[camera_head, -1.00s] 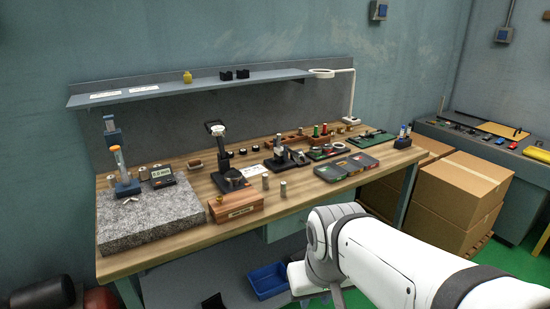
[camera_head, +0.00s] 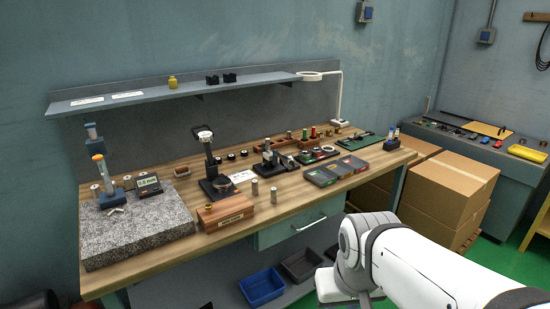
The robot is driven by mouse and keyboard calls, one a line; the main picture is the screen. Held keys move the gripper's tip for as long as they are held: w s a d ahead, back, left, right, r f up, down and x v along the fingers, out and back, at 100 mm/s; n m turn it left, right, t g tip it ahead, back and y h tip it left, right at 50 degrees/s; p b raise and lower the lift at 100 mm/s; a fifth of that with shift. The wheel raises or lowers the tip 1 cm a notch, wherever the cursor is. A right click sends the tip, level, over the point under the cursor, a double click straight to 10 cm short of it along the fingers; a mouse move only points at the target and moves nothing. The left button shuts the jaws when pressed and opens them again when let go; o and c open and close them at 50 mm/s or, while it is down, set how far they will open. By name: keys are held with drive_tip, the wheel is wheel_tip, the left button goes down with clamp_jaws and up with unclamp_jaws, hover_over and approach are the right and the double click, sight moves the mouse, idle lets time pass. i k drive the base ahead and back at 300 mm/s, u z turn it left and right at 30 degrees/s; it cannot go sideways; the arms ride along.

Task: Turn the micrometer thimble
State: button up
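No micrometer thimble can be told for certain at this size. A small dark stand with a silver part (camera_head: 268,158) is at the middle of the wooden workbench (camera_head: 293,200); I cannot tell whether it holds the micrometer. To its left a taller black gauge stand (camera_head: 212,172) stands behind a wooden block with a label (camera_head: 226,212). My white arm comes in from the lower right, in front of the bench. My gripper is not visible.
A granite plate (camera_head: 130,238) with a blue-based stand and small display is at the bench's left. Flat cases (camera_head: 337,169) and small cylinders lie along the bench. A shelf (camera_head: 190,90) runs behind. Bins (camera_head: 262,286) sit below; cardboard boxes (camera_head: 447,192) are at right.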

sight(288, 162)
drive_tip(key=u, duration=0.05)
drive_tip(key=i, duration=1)
drive_tip(key=u, duration=0.95)
drive_tip(key=k, duration=1.35)
drive_tip(key=z, duration=0.6)
drive_tip(key=i, duration=1.05)
